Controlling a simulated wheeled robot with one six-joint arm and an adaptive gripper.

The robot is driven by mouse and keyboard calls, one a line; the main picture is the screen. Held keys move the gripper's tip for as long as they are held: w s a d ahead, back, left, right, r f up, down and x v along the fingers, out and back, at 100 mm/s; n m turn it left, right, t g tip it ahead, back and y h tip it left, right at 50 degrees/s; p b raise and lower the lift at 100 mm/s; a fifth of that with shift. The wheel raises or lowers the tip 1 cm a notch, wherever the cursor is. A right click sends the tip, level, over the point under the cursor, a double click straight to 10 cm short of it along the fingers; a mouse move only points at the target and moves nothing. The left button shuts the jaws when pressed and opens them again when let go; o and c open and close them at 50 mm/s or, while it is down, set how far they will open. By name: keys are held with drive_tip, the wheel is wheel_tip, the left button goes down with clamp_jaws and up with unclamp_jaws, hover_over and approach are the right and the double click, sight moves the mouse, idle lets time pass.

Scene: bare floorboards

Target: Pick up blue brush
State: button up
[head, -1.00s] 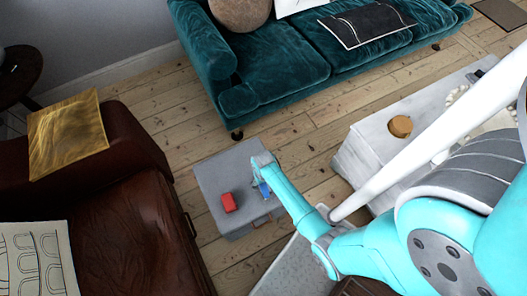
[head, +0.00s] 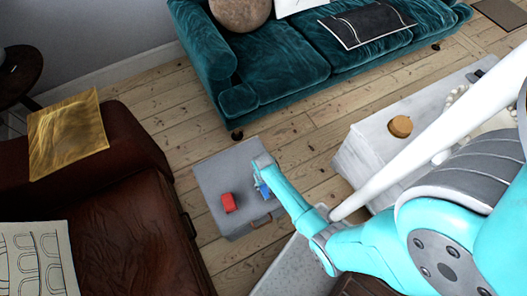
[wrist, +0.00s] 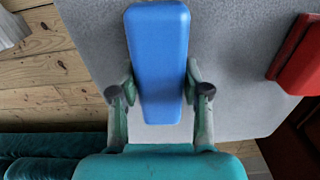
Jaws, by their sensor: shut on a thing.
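The blue brush (wrist: 157,60) is a long blue block that fills the middle of the wrist view. My gripper (wrist: 159,88) has one finger on each side of it and is shut on it near its lower end. In the head view the blue brush (head: 262,187) shows as a small blue patch beside my gripper (head: 266,168), over the grey side table (head: 215,172). My arm hides part of it. I cannot tell whether the brush is touching the tabletop.
A red block (head: 229,203) lies on the grey table, apart from the brush; it also shows in the wrist view (wrist: 299,58). A brown leather armchair (head: 130,230) stands at the left, a teal sofa (head: 270,70) behind. A white marble table (head: 370,150) stands at the right.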

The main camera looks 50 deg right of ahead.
wheel_tip(320, 180, up, 10)
idle(0.6)
